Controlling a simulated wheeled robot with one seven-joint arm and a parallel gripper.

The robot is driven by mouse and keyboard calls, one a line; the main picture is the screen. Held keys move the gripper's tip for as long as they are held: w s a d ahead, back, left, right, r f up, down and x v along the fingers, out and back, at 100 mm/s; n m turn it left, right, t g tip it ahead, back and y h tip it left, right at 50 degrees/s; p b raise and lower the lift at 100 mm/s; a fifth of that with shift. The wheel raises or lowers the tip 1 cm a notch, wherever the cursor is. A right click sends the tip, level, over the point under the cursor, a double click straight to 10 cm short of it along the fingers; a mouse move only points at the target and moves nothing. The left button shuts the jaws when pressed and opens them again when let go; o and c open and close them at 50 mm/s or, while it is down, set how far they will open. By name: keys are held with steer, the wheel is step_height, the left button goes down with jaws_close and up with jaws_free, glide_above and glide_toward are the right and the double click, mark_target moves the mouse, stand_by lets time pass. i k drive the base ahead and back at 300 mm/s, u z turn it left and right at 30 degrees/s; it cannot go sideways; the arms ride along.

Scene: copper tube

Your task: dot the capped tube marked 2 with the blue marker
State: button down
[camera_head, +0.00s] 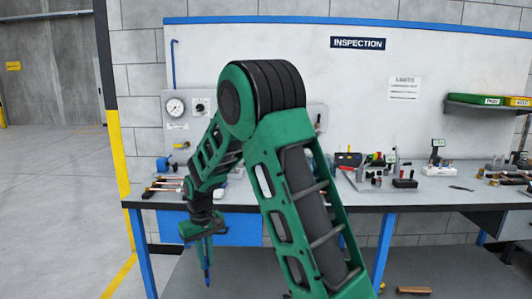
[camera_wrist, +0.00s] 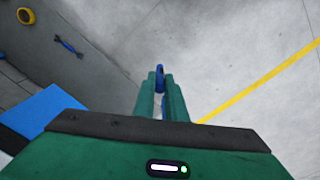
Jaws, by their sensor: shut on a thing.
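My gripper (camera_head: 207,252) hangs in front of the bench's left end, pointing down, below the bench top. It is shut on the blue marker (camera_head: 208,276), whose lower end shows beneath the fingers. In the wrist view the marker's blue end (camera_wrist: 160,73) stands out between the two green fingers (camera_wrist: 160,98). Several copper-coloured tubes (camera_head: 168,183) with pale and red parts lie at the left end of the bench, behind and above my gripper. Their numbers are too small to read, so I cannot tell which one is marked 2.
The bench (camera_head: 400,197) runs across the view, with a blue panel (camera_head: 236,229) under its left end. Fixtures (camera_head: 378,170) and small parts stand farther right. A lower shelf (camera_wrist: 60,65) holds a blue wrench (camera_wrist: 69,47) and a yellow roll (camera_wrist: 26,16). Open floor (camera_head: 55,200) lies left.

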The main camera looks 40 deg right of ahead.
mark_target(355, 165)
steer(key=u, duration=0.45)
steer(key=k, duration=1.15)
steer(key=z, duration=1.15)
steer(key=i, duration=0.9)
